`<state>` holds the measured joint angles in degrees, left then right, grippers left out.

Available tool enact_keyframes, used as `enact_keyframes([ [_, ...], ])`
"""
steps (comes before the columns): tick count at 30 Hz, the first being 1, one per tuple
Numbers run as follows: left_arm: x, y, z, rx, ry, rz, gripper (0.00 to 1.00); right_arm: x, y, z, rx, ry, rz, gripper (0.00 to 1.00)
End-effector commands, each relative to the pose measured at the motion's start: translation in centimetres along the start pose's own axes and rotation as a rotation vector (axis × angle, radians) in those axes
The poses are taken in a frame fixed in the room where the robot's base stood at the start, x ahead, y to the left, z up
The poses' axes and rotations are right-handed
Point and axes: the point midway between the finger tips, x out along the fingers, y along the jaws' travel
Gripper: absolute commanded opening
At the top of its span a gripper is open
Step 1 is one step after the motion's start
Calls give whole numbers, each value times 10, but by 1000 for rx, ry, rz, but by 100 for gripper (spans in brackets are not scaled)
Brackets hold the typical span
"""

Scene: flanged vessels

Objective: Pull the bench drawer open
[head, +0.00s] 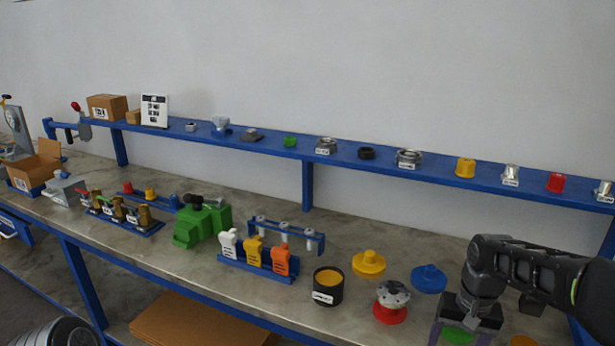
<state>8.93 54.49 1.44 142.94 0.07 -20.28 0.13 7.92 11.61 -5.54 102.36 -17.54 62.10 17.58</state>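A blue drawer front (22,229) with a pale handle (8,235) shows at the far left edge, under the bench top (150,240). It is cut off by the picture edge, and I cannot tell how far it stands out. My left gripper is not in view; only a rounded grey part, probably of my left arm, shows at the bottom left. My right gripper (463,334) points down over the right part of the bench, far from the drawer. Its fingers are spread, with a green disc visible between them. The fingertips are cut off by the lower edge.
A blue shelf (450,177) with several small parts runs along the back. Green vise (202,222), handle rack (256,258), black cup (327,287), and yellow (368,263) and blue (428,279) flanged pieces stand on the bench. A blue leg (84,285) stands right of the drawer.

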Motion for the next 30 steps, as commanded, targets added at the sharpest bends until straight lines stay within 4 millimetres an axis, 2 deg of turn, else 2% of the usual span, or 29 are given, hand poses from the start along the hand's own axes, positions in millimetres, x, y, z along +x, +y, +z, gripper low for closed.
enact_keyframes([
  [1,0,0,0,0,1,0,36,15,-8,2,-18,-8,-10,71],
  [8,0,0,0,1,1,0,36,87,-50,18,-99,-21,-75,71],
  [14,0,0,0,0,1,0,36,163,-92,55,-169,-37,-153,71],
  [17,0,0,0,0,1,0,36,208,-115,91,-201,-51,-199,71],
  [20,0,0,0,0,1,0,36,253,-135,141,-226,-65,-247,71],
  [22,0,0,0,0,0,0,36,281,-145,183,-237,-72,-277,71],
  [24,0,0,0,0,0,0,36,300,-150,222,-244,-73,-297,71],
  [27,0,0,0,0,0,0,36,314,-152,260,-247,-68,-308,71],
  [30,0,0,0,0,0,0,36,319,-151,280,-249,-61,-312,71],
])
